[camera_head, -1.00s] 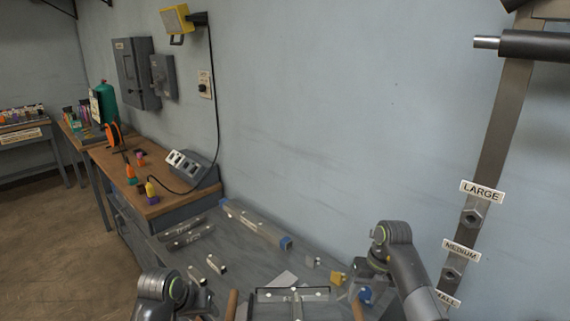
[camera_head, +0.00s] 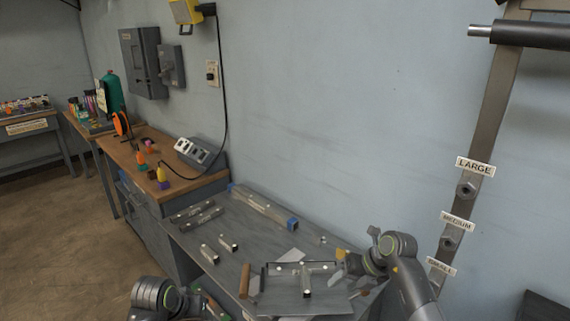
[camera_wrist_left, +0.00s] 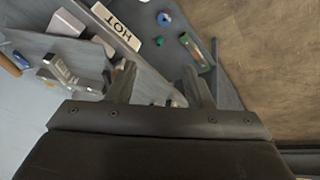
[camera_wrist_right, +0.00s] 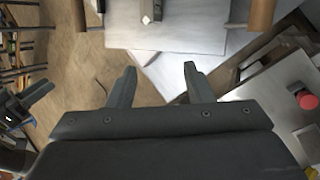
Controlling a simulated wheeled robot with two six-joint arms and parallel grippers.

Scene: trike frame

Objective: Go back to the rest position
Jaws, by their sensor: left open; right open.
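My right gripper (camera_head: 345,266) is at the right of the grey bench top in the head view, beside the right edge of a grey tray. In the right wrist view its two fingers (camera_wrist_right: 160,68) stand apart with nothing between them. My left arm enters at the bottom left of the head view, and its jaws are hard to make out there. In the left wrist view the left gripper's fingers (camera_wrist_left: 159,76) are apart and empty, with bench items beyond them.
The grey tray (camera_head: 285,302) with wooden handles holds metal parts. Metal bars (camera_head: 262,207) lie on the grey bench behind it. A wooden bench (camera_head: 190,187) stands at the left. A rack with size labels (camera_head: 475,166) is on the right wall. Open floor lies left.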

